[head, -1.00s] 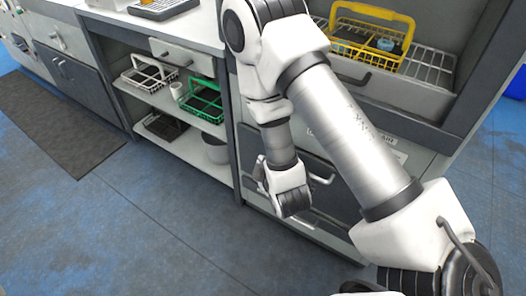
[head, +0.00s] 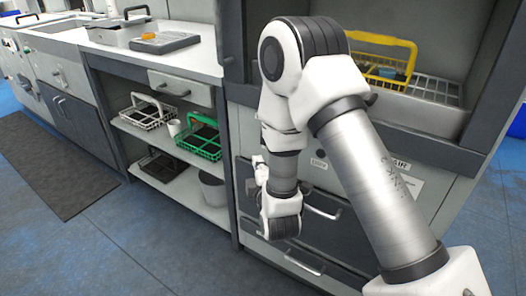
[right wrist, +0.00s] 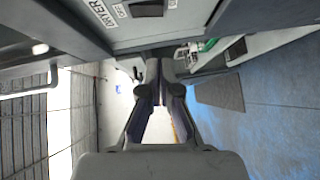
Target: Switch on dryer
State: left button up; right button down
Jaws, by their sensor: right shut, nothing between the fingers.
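The dryer (head: 439,118) is the grey cabinet at the right of the head view, largely behind my right arm. Its front panel in the right wrist view bears a "DRYER" label (right wrist: 106,12) and a dark switch (right wrist: 148,9), cut by the top edge. My right gripper (right wrist: 160,68) is shut and empty, with its fingertips below and slightly right of the switch in that picture, apparently apart from it. In the head view my right wrist hangs before the cabinet front, and the fingers are mostly hidden. My left gripper is not in view.
A yellow basket (head: 388,72) stands on a wire rack inside the dryer opening. Drawers with bar handles (head: 305,262) lie below. Open shelves at left hold a white basket (head: 149,110) and a green basket (head: 199,142).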

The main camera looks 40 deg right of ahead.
jog(key=w+d+f+b, duration=0.1)
jog(key=w+d, duration=0.4)
jog(key=w, duration=0.1)
jog(key=shift+d, duration=0.25)
jog(key=shift+w+d+f+t, duration=0.1)
jog(key=shift+d+t, duration=0.1)
jog(key=shift+t, duration=0.1)
jog(key=shift+f, duration=0.1)
